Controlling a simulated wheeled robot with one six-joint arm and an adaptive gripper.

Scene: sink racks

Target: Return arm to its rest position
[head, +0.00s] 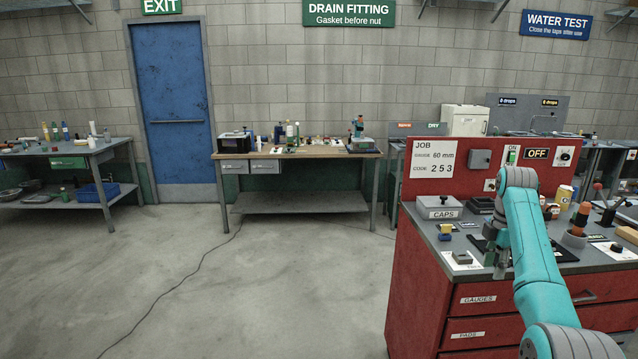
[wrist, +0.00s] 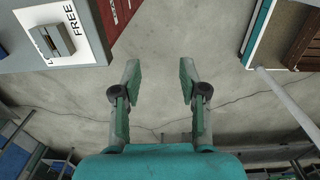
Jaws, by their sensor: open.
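My arm is turquoise with grey joints and reaches over the red cabinet at the right of the head view. My gripper (head: 499,263) hangs near the cabinet's front left part, partly blended with dark items behind it. In the wrist view my gripper (wrist: 159,75) is open, with its two green-padded fingers apart. Only bare grey floor shows between the fingertips, and nothing is held.
The red cabinet (head: 417,290) has a grey top with a caps box (head: 439,211), a white card (head: 462,265) and several small items. A workbench (head: 300,156) stands behind.

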